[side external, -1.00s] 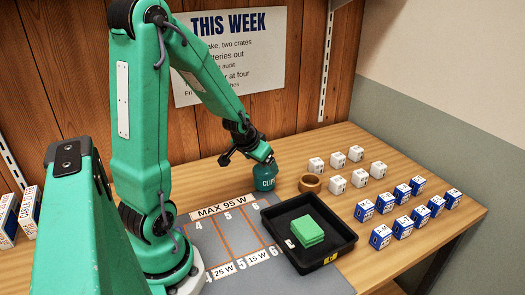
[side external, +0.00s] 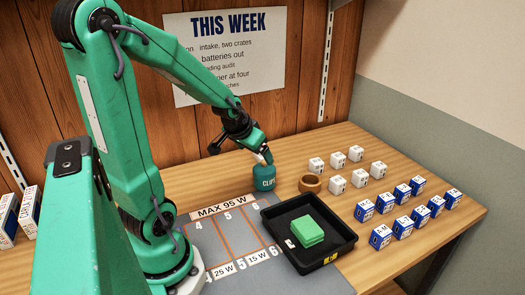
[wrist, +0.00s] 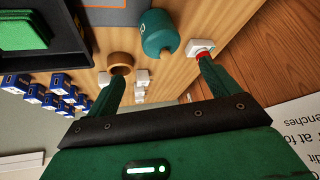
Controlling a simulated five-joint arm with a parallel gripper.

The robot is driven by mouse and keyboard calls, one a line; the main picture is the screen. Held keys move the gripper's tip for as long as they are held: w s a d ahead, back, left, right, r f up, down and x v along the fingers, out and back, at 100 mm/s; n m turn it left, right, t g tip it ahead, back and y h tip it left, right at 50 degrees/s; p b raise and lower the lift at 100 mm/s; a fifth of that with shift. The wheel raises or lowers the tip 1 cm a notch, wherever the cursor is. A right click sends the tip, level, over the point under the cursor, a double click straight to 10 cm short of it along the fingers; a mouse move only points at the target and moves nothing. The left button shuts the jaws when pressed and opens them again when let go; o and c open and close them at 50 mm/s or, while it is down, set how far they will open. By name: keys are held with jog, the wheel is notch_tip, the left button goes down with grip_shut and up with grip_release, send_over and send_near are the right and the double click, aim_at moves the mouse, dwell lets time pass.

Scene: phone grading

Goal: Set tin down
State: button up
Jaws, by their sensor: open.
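The teal tin (side external: 265,180), with a pale "CLIPS" label, stands upright on the wooden table behind the black tray. My gripper (side external: 260,155) is just above and behind it in the side view, tilted down. In the wrist view, the tin (wrist: 158,30) lies ahead of my open gripper (wrist: 160,68), beyond the fingertips and apart from both fingers. Nothing is between the jaws. A small white piece with a red band shows at the right fingertip; I cannot tell whether it belongs to the finger.
A brown ring (side external: 310,184) sits right of the tin. White blocks (side external: 337,185) and blue-and-white boxes (side external: 381,236) stand farther right. The black tray (side external: 335,255) holds green pads (side external: 308,232). A grey marked mat (side external: 215,240) lies in front.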

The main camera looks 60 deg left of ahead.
dwell(0.4)
jog(key=s+d+r+m+h, duration=0.1)
jog(key=s+d+r, duration=0.3)
jog(key=d, duration=0.5)
jog(key=s+d+r+m+h, duration=0.2)
jog(key=d+r, duration=0.4)
jog(key=d, duration=0.3)
jog(key=shift+s+r+m, duration=0.35)
jog(key=shift+s+m, duration=0.35)
jog(key=shift+s, duration=0.45)
